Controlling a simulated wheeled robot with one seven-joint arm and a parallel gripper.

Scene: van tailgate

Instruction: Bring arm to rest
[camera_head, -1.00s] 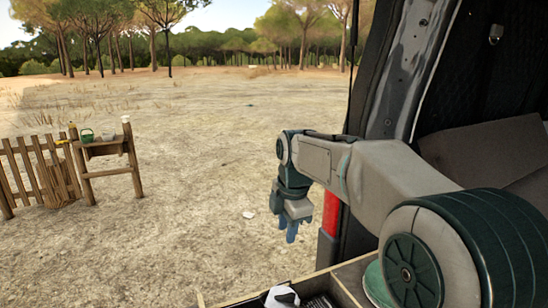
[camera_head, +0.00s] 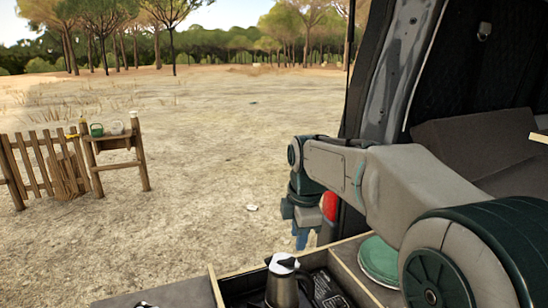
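My arm reaches out from the lower right, and my gripper (camera_head: 302,236) hangs down at its end, beyond the far edge of the tailgate box. Blue fingertips show below the grey gripper body. The fingers are small and seen from behind and the side, so I cannot tell if they are open or shut. Nothing held is visible. A metal moka pot or jug (camera_head: 282,284) with a light top and dark handle stands in a wooden-edged box compartment (camera_head: 214,287) below and in front of the gripper, apart from it.
A green round lid or dish (camera_head: 379,261) lies beside my arm. The van's side (camera_head: 391,75) and red tail light (camera_head: 330,206) are close to the arm. Open ground lies between.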

